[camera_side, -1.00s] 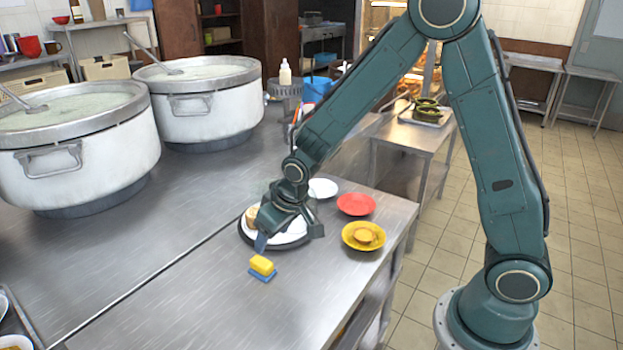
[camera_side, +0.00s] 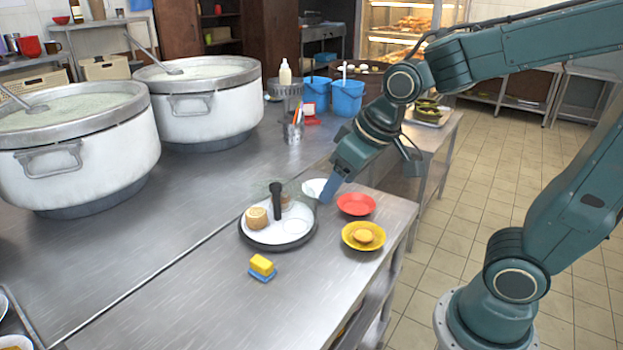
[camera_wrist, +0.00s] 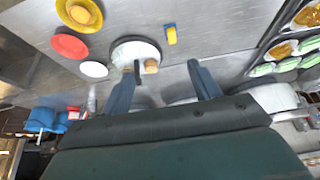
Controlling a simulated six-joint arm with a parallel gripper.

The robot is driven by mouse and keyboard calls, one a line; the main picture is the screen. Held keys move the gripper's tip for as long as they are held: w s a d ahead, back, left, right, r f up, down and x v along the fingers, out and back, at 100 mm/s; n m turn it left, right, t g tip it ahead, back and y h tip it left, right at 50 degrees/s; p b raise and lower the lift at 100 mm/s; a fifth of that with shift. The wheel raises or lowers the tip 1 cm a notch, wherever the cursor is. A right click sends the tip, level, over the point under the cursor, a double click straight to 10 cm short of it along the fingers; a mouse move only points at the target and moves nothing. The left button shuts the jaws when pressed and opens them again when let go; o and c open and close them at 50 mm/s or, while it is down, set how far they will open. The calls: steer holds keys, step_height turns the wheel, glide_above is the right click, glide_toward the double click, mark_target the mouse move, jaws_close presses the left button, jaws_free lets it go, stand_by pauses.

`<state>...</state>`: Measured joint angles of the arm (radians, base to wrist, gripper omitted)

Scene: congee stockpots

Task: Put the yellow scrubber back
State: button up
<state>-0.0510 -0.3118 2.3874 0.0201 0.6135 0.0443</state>
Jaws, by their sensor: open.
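The yellow scrubber (camera_side: 262,265), a yellow block with a blue layer under it, lies on the steel table in front of the round tray. It also shows in the wrist view (camera_wrist: 171,35), right of the tray. My gripper (camera_side: 331,188) is raised at the table's far right, beyond the tray and apart from the scrubber. In the wrist view my gripper (camera_wrist: 163,85) has its two blue fingers wide apart with nothing held between them.
The dark-rimmed white tray (camera_side: 290,232) carries buns and an upright black handle. Right of it are white (camera_side: 315,188), red (camera_side: 356,204) and yellow (camera_side: 363,236) dishes. Large stockpots (camera_side: 208,115) stand at the left. The front of the table is clear.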

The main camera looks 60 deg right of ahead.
steer(key=s+d+r, duration=0.1)
steer(key=s+r, duration=0.2)
steer(key=s, duration=0.8)
steer(key=shift+s, duration=0.15)
steer(key=shift+r, duration=0.1)
stand_by(0.8)
